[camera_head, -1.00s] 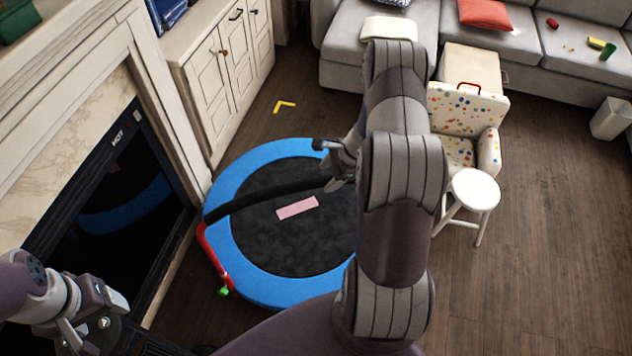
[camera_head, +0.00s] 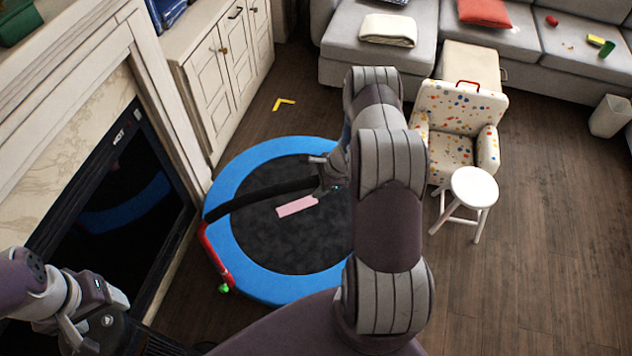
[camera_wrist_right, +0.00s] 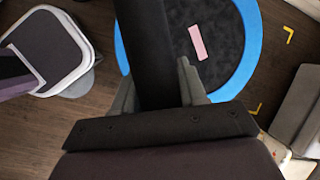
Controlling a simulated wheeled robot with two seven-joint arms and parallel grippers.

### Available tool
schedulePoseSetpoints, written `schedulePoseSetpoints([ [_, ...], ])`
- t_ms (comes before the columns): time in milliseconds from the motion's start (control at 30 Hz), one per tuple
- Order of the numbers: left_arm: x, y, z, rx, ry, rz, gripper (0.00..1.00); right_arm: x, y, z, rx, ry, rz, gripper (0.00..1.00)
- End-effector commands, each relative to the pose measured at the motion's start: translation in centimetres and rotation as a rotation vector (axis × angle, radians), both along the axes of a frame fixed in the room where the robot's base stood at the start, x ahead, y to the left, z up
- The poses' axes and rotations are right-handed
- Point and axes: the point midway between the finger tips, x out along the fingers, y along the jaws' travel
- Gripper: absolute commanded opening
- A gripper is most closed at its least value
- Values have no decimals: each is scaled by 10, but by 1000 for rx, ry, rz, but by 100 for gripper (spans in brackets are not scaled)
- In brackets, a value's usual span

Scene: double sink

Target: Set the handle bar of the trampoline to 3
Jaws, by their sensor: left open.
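The trampoline (camera_head: 232,252) is a round one with a blue rim, a dark mat and a pink patch (camera_head: 296,206). A red frame piece (camera_head: 213,257) sits at its left edge. The black handle bar (camera_head: 255,195) runs from there over the mat to my right gripper (camera_head: 328,178). In the right wrist view the bar (camera_wrist_right: 152,50) passes between the fingers of my right gripper (camera_wrist_right: 158,92), which close on it from both sides. My left gripper (camera_head: 140,340) is at the bottom left, away from the trampoline; its fingertips are hard to make out.
A fireplace (camera_head: 110,190) and white cabinet (camera_head: 215,85) stand left of the trampoline. A white stool (camera_head: 474,188) and spotted child's chair (camera_head: 455,125) stand at right, with a grey sofa (camera_head: 400,65) behind. The floor at right is open.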

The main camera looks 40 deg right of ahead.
Motion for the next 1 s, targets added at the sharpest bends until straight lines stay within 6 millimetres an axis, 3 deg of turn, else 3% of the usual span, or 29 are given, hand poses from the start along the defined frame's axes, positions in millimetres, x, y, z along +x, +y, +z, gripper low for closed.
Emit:
schedulePoseSetpoints([
  [167, 0, 0, 12, 0, 0, 0, 69, 3, -3, 24, -5, -7, -3, 0],
  [400, 1, 0, 45, 0, 0, 0, 69, 4, -3, 93, -8, -10, -1, 0],
  [533, 1, 0, 55, 0, 0, 0, 69, 4, -3, 118, -8, -11, -3, 0],
  [700, 1, 0, 59, 0, 0, 0, 69, 3, -2, 129, -7, -8, -2, 0],
  [967, 1, 0, 58, 0, 0, 0, 69, 4, -2, 128, -6, -10, -2, 0],
  [1000, 1, 0, 58, 0, 0, 0, 69, 4, -2, 128, -6, -10, -2, 45],
])
